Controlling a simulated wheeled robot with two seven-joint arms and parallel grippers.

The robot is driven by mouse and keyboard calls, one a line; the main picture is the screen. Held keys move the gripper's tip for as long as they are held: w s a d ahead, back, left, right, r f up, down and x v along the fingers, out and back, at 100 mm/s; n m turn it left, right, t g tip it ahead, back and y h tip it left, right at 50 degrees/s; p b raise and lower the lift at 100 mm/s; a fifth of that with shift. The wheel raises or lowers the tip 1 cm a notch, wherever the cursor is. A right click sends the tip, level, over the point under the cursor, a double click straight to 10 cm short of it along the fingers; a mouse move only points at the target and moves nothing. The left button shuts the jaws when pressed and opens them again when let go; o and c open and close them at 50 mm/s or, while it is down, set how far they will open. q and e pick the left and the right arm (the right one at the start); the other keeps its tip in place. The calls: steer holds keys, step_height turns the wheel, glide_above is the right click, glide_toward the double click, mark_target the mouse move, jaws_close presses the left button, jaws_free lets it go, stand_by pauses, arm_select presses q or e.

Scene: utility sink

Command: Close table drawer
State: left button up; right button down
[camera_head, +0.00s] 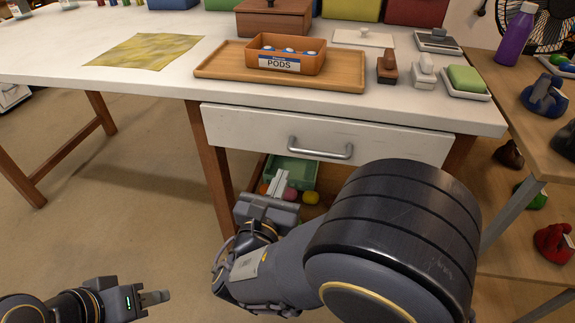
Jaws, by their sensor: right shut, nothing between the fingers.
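The white table (60,60) has a white drawer front (240,123) under its top, with a silver bar handle (320,153). The drawer front sits close beneath the tabletop edge, and I cannot tell whether it is fully flush. My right gripper (282,187) is shut and empty, below and left of the handle and apart from it. My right forearm covers the area below the drawer's right part. My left gripper (155,298) is low at the bottom left, over the floor and far from the drawer; its finger opening is unclear.
Below the drawer, a wooden compartment holds a green tray (300,172) and coloured round items (311,198). A wooden tray with a PODS box (262,60) stands on the tabletop. A wooden shelf unit (495,75) is at the right.

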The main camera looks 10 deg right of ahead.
mark_target(293, 147)
steer(key=b+x, duration=0.1)
steer(key=x, duration=0.4)
steer(key=shift+w+d, duration=0.1)
steer(key=shift+w, duration=0.25)
steer(key=x, duration=0.4)
steer(key=shift+w, duration=0.25)
steer(key=shift+w+r, duration=0.1)
steer(key=shift+w, duration=0.05)
steer(key=shift+d, duration=0.1)
